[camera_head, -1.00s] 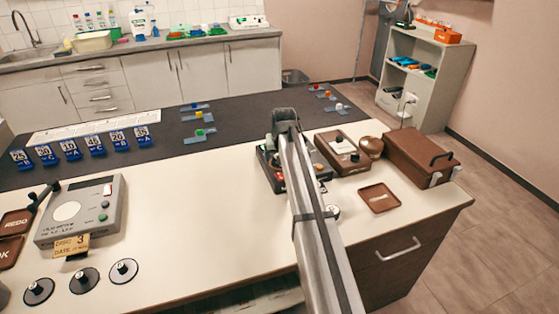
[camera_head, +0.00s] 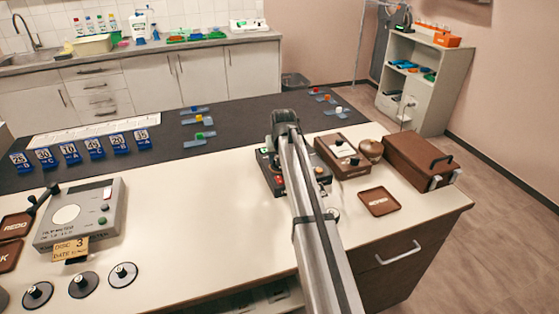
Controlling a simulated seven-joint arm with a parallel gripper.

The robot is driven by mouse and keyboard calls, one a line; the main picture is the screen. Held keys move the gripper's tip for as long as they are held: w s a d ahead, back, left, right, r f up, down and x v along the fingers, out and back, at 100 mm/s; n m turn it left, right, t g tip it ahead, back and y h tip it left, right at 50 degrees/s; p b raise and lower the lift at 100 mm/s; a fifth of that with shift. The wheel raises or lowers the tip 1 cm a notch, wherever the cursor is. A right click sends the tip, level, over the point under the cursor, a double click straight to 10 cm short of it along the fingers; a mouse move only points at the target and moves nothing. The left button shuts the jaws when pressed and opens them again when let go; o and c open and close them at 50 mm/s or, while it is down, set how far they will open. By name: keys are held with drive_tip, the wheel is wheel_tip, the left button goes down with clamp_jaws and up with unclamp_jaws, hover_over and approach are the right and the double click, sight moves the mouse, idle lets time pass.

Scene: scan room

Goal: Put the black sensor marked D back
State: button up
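No black sensor with a readable D shows; the small lettering is too blurred to tell. My arm reaches from the bottom right to a dark box with coloured buttons (camera_head: 267,178) in the middle of the table. The arm covers part of this box. My gripper is hidden behind the arm, so its fingers and anything in them cannot be seen.
A grey meter (camera_head: 85,215) stands at left, with blue numbered tags (camera_head: 70,152) behind it. Right of my arm are a brown box with a white top (camera_head: 345,168), a small brown tray (camera_head: 379,202) and a brown case (camera_head: 420,158). The table's left middle is clear.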

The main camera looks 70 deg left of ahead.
wheel_tip(320, 180, up, 8)
drive_tip(key=shift+r, duration=0.1)
drive_tip(key=shift+w+r, duration=0.25)
drive_tip(key=shift+r, duration=0.05)
drive_tip(key=w+d+f+m, duration=0.1)
drive_tip(key=w+d, duration=0.5)
drive_tip(key=w, duration=0.2)
drive_tip(key=w+d+m, duration=0.1)
drive_tip(key=w+d, duration=0.4)
drive_tip(key=w, duration=0.4)
drive_tip(key=s+d+f+n, duration=0.1)
drive_tip(key=d+f, duration=0.1)
drive_tip(key=d, duration=0.5)
drive_tip(key=d+f+n, duration=0.1)
drive_tip(key=d+f, duration=0.1)
drive_tip(key=d, duration=0.5)
drive_tip(key=shift+s+d+f, duration=0.1)
drive_tip(key=shift+f, duration=2.2)
drive_tip(key=shift+s+f, duration=0.1)
drive_tip(key=shift+f, duration=2.2)
drive_tip(key=shift+f, duration=0.1)
